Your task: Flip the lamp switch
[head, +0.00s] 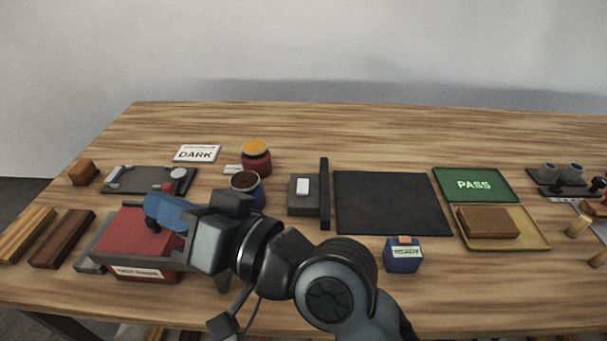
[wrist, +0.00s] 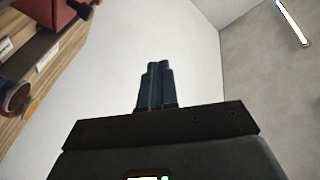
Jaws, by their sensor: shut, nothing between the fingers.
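A grey box with a small white piece on top (head: 303,187) stands mid-table, left of an upright dark panel; it looks like a switch, but I cannot tell for sure that it is the lamp switch. No lamp is clearly recognisable. My gripper (head: 154,208) is left of the grey box, above or in front of a red box (head: 132,228), with its blue fingers pointing left. In the wrist view the fingers (wrist: 158,68) are shut together and empty, against a pale wall. The grey box is not seen clearly there.
A dark mat (head: 392,203) lies right of the upright panel (head: 324,193). A blue READY box (head: 403,258) is in front. The table's back is clear.

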